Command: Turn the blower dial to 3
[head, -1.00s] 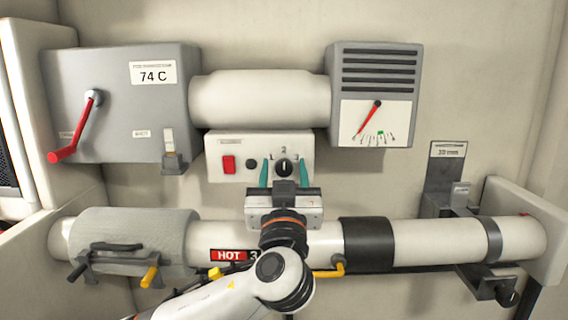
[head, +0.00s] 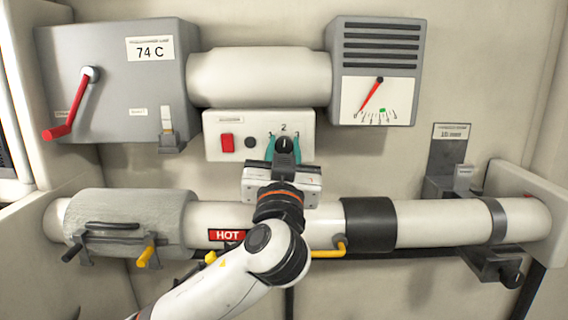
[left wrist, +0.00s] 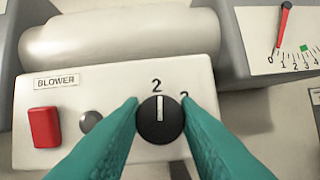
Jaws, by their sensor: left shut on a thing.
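The blower panel (head: 222,153) is a white box on the wall, labelled BLOWER in the left wrist view (left wrist: 75,77). Its black dial (head: 285,146) has a white pointer line that points straight up at 2, as the left wrist view shows on the dial (left wrist: 160,119). The 3 is partly covered by a finger. My left gripper (head: 285,150) has its teal fingers on either side of the dial, shut on it; the fingers also show in the left wrist view (left wrist: 160,122). My right gripper is not in view.
A red switch (head: 227,143) and a dark round button (head: 251,143) sit left of the dial. A gauge box (head: 375,75) with a red needle is at upper right. A pipe marked HOT (head: 228,235) runs below, behind my left arm.

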